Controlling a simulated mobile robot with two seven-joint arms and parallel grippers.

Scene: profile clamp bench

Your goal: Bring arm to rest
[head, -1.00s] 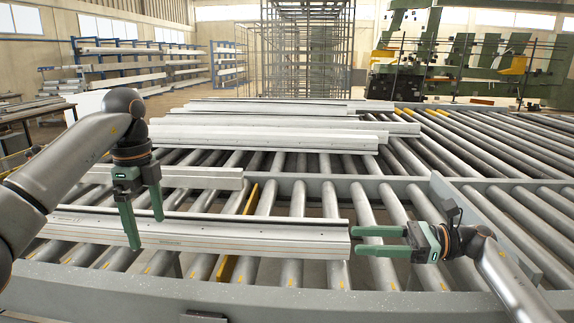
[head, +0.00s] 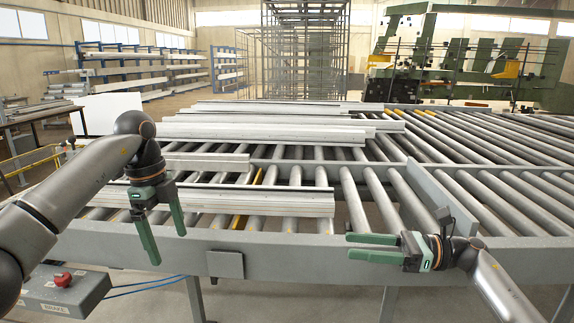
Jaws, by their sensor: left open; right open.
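My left gripper (head: 164,240) hangs from the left arm with its green fingers apart and pointing down. It is empty and appears in front of the left part of the nearest aluminium profile (head: 255,203). My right gripper (head: 350,247) is at the lower right, its green fingers apart and pointing left. It is empty, in front of the table's front rail, and clear of the profile's right end. The profile lies across the rollers near the front of the roller table (head: 310,240). Part of it is hidden behind my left gripper.
More profiles (head: 265,133) lie across the rollers farther back, with a shorter one (head: 215,162) between. A grey box with a red button (head: 63,279) sits below the front rail at left. Bare rollers (head: 480,150) fill the right side. Racks and green machinery (head: 460,50) stand behind.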

